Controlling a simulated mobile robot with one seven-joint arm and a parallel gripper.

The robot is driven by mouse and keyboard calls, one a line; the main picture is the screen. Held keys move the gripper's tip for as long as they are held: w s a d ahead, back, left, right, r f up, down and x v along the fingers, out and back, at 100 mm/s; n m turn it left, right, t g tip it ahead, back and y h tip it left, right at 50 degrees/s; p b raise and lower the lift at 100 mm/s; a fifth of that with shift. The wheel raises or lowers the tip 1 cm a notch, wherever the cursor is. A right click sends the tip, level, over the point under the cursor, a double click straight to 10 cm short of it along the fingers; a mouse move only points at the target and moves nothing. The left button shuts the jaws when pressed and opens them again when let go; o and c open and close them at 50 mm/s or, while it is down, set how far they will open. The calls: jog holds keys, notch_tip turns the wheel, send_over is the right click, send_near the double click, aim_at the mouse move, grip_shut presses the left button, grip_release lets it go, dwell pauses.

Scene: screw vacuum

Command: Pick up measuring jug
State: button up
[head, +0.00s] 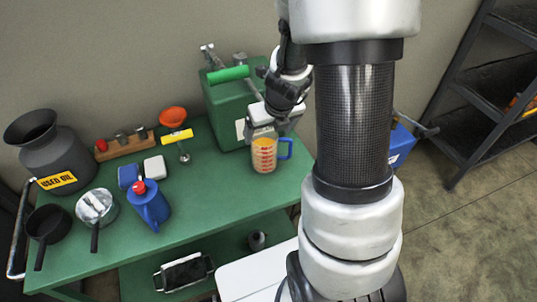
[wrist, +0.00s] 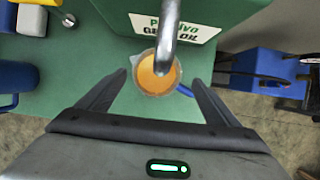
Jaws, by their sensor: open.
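The measuring jug (head: 264,156) is clear with red markings, orange contents and a blue handle on its right side. It stands upright on the green table (head: 215,196), in front of the green machine. In the wrist view the jug (wrist: 146,82) is seen from above, under a metal spout (wrist: 167,40) that covers part of its opening. My gripper (wrist: 158,88) is open, one finger to the left of the jug and one to the right, near the blue handle. In the head view my gripper is just above and behind the jug, and its fingers are hard to make out.
The green machine (head: 226,103) with a green-handled lever stands close behind the jug. A blue jug (head: 150,207), pans, an orange funnel (head: 173,115) and a used-oil can (head: 55,160) are to the left. Table space left of the jug is clear. A dark shelf (head: 480,90) stands right.

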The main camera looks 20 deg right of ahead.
aim_at(265, 137)
jog(key=x, duration=0.1)
jog(key=b+x, duration=0.1)
jog(key=x, duration=0.2)
jog(key=shift+a+f, duration=0.2)
jog(key=shift+a, duration=0.05)
jog(key=c, duration=2.1)
jog(key=shift+r, duration=0.2)
